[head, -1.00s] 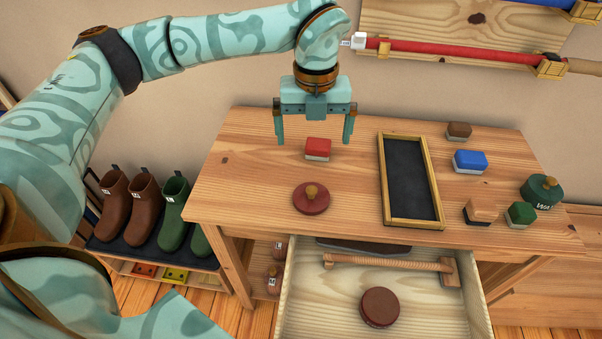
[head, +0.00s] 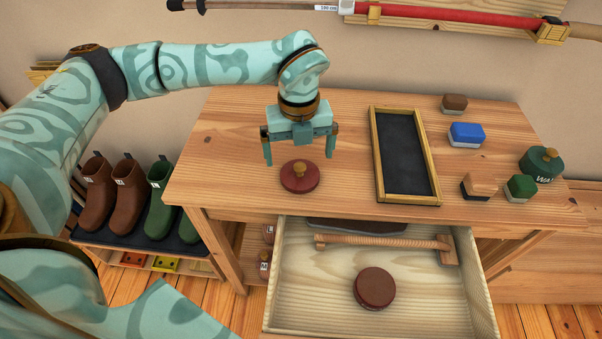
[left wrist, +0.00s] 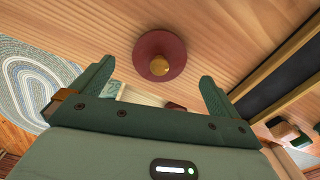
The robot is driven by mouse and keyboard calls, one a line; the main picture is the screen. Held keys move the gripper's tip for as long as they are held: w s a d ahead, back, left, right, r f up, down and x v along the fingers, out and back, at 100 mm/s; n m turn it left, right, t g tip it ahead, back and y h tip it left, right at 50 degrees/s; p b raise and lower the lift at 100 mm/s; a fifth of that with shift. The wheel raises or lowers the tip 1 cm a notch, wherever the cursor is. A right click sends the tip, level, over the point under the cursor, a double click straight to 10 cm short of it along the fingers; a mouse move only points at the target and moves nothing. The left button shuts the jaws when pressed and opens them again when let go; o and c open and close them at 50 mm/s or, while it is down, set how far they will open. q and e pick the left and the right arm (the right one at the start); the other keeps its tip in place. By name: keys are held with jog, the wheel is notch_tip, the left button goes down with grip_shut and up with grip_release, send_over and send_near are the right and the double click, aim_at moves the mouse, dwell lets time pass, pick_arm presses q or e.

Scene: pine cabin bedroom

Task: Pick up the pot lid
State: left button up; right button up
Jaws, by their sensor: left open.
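The pot lid (head: 300,184), a dark red disc with a wooden knob, lies flat on the wooden table's left part. It also shows in the left wrist view (left wrist: 150,47), knob facing the camera. My left gripper (head: 299,157) is open and empty. Its two fingers point down and appear on either side of the lid's far part in the head view, apart from it. In the left wrist view the lid appears between and beyond the fingertips (left wrist: 156,73). My right gripper is not in view.
A black-bottomed wooden tray (head: 436,186) lies right of the lid. Blue (head: 466,132), brown (head: 455,102) and green (head: 521,186) blocks and a green lidded pot (head: 541,168) stand further right. The open drawer (head: 330,294) below holds a round brown object (head: 375,287).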

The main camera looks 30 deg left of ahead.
aim_at(300, 165)
pick_arm(q)
notch_tip(300, 165, down, 5)
jog(key=shift+s+d+r+b, duration=0.1)
jog(key=shift+d+b, duration=0.05)
jog(key=shift+b, duration=0.8)
jog(key=shift+r, duration=0.15)
jog(key=shift+c, duration=0.7)
jog(key=c, duration=0.9)
jog(key=shift+o, duration=0.2)
jog(key=shift+r, duration=0.1)
